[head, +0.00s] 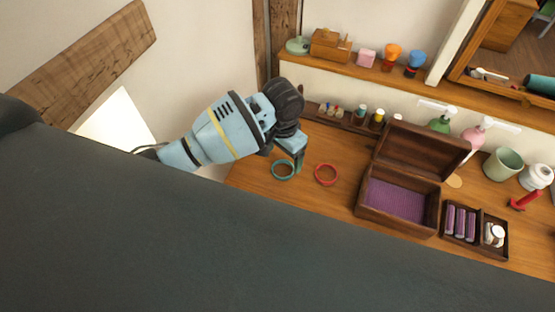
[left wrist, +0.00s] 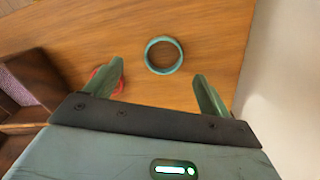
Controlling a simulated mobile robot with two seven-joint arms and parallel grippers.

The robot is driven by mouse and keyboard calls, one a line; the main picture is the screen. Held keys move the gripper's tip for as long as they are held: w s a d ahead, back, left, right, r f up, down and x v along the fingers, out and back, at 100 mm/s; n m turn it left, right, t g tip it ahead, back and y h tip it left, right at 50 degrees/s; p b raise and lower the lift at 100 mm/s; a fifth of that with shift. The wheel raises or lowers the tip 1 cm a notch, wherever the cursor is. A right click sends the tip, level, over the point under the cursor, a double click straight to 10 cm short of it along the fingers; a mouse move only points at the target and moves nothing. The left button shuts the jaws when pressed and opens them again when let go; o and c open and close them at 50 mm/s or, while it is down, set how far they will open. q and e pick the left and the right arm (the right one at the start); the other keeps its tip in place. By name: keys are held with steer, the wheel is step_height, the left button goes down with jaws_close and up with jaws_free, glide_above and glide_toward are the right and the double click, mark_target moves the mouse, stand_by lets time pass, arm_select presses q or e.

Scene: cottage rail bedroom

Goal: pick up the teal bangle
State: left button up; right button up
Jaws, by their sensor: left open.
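The teal bangle (head: 283,170) lies on the wooden table just below my left gripper in the head view. In the left wrist view the teal bangle (left wrist: 164,55) lies flat, ahead of and between the two fingertips, apart from both. My left gripper (head: 298,160) is open and empty, and its spread fingers also show in the left wrist view (left wrist: 158,80). A red bangle (head: 327,174) lies to the right of the teal one; in the left wrist view it is partly hidden behind the left finger. My right gripper is not in view.
An open wooden box (head: 365,214) with a purple lining stands right of the bangles. A divided tray (head: 461,239) with purple rolls sits beside it. A rack of small bottles (head: 345,117) stands behind. The wall lies close to the table's left edge.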

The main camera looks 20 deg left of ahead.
mark_target(283, 172)
arm_select(q)
steer(key=shift+w+a+r, duration=0.4)
steer(key=shift+w, duration=0.15)
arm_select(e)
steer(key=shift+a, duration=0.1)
arm_select(q)
steer(key=shift+f, duration=0.85)
steer(key=shift+s+d+f+b, duration=0.1)
steer(key=shift+d+f+b, duration=0.1)
steer(key=shift+f, duration=1.3)
steer(key=shift+s+d+f+b, duration=0.1)
steer(key=shift+f+b, duration=0.1)
steer(key=shift+f, duration=1.3)
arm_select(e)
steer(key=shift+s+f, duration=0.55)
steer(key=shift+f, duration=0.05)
arm_select(q)
steer(key=shift+c, duration=0.8)
steer(key=c, duration=0.9)
steer(key=shift+r, duration=0.1)
